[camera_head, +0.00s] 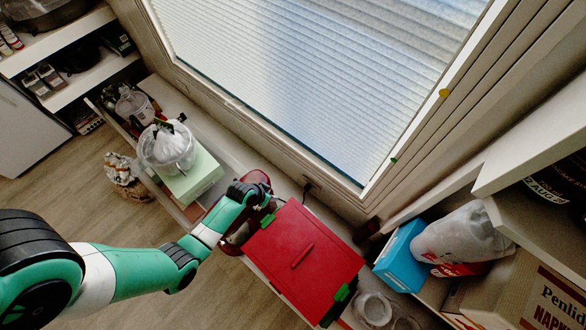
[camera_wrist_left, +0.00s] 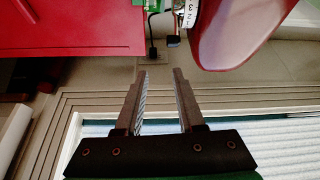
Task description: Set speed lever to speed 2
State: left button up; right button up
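The dark red stand mixer (camera_head: 258,177) stands at the wall below the window, largely hidden by my left arm in the head view. In the left wrist view its glossy red body (camera_wrist_left: 240,30) fills the top right, with a silver band. A small dark knob (camera_wrist_left: 173,41), which looks like the speed lever's end, sticks out beside that band. My left gripper (camera_wrist_left: 159,72) is open and empty, with its two fingers pointing toward the knob, apart from it. In the head view the left gripper (camera_head: 262,190) is over the mixer; its fingers are hard to make out. My right gripper is not in view.
A red box with green clips (camera_head: 305,262) lies right beside the mixer. A pale green box (camera_head: 192,180) carries a wrapped bowl (camera_head: 168,146) at left. A black plug (camera_wrist_left: 151,47) and cable are on the wall near the knob. Blue box (camera_head: 399,256) stands right.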

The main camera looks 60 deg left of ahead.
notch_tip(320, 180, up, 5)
jog(key=p, duration=0.2)
pick_arm(q)
jog(key=s+r, duration=0.3)
jog(key=s, duration=0.1)
jog(key=shift+n+g, duration=0.4)
jog(key=b+x, duration=1)
jog(key=shift+a+f, duration=0.35)
jog(key=shift+f, duration=0.05)
jog(key=shift+w+a+f+b, duration=0.15)
jog(key=shift+w+f+b, duration=0.15)
jog(key=shift+f+b, duration=0.2)
jog(key=shift+r, duration=0.1)
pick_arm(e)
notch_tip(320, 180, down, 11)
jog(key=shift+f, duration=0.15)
pick_arm(q)
grip_shut()
